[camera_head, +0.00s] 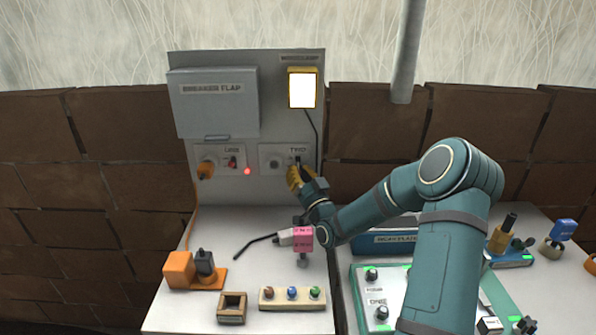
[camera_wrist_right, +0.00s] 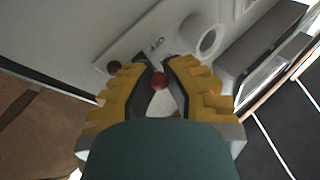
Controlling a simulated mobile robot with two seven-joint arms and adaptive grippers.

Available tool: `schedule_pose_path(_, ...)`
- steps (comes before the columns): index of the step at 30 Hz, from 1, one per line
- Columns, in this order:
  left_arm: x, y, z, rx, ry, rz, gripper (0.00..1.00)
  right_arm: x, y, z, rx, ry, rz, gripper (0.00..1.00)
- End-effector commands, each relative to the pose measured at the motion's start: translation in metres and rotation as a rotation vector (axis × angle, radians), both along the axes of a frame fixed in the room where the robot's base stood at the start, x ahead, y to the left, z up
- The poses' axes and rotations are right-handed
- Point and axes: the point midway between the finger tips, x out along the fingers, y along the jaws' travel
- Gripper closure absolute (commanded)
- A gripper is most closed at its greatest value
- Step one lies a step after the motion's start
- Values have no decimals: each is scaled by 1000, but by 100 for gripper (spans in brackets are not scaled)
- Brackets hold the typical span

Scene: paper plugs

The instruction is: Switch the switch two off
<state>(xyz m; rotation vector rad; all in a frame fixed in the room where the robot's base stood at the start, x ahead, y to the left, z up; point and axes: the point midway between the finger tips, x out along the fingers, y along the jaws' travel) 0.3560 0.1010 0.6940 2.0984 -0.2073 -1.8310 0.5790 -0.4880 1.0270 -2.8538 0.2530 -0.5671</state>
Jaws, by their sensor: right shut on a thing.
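A grey upright panel (camera_head: 240,178) at the back bears a small switch plate (camera_head: 268,163), whose label is too small to read surely. My right gripper (camera_head: 295,175) reaches this plate from the right and hides its right part. In the right wrist view the yellow fingers of my gripper (camera_wrist_right: 160,85) are closed around a small lever with a red round tip (camera_wrist_right: 160,81). The lever stands on a white plate (camera_wrist_right: 140,45) marked OFF, beside a white ring-shaped socket (camera_wrist_right: 202,37). A red round light or button (camera_wrist_right: 114,67) sits on the plate's left. My left gripper is not in view.
Left of the switch plate are a second plate (camera_head: 219,158) and a lit red lamp (camera_head: 248,171). A grey flap (camera_head: 215,103) and a bright white lamp (camera_head: 302,89) are above. An orange block (camera_head: 179,270), pink block (camera_head: 302,239) and colored-knob strip (camera_head: 292,299) stand below.

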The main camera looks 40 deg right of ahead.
Motion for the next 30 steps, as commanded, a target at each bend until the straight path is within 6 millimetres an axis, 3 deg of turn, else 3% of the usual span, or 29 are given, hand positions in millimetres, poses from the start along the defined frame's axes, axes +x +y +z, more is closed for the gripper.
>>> schedule_pose_path(24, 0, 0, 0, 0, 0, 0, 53, 0, -4, -3, -80, -93, -8, 100)
schedule_pose_path(25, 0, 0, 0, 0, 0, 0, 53, 0, -4, -3, -80, -93, -8, 78)
schedule_pose_path(27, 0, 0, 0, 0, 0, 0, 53, 0, -4, -3, -79, -93, -8, 53)
schedule_pose_path(30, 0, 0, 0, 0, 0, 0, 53, 1, -3, -3, -79, -93, -5, 50)
